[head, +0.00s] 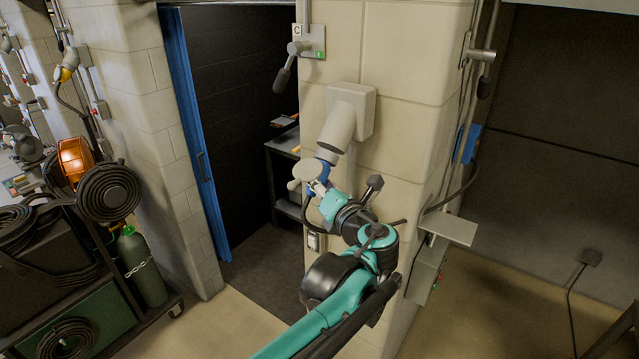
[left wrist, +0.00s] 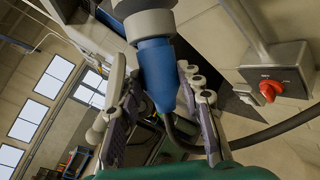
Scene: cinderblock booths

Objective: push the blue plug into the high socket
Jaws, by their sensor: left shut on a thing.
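The high socket (head: 352,112) is a pale grey box on the block pillar, with a round sleeve facing down and left. The blue plug (head: 326,156) is right at the sleeve's mouth, mostly hidden by my left gripper (head: 314,180). In the left wrist view the blue plug (left wrist: 157,75) stands between the two fingers of my left gripper (left wrist: 163,105), which is shut on it. The plug's far end meets the grey sleeve (left wrist: 150,22), roughly in line. How deep it sits I cannot tell. A dark cable (left wrist: 285,127) runs from the plug's rear. My right gripper is not in view.
A grey box with a red rotary switch (left wrist: 268,90) is on the wall beside the gripper. A small shelf (head: 449,227) juts from the pillar at right. A blue-edged doorway (head: 195,140) opens at left. A loaded cart (head: 75,260) stands at far left.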

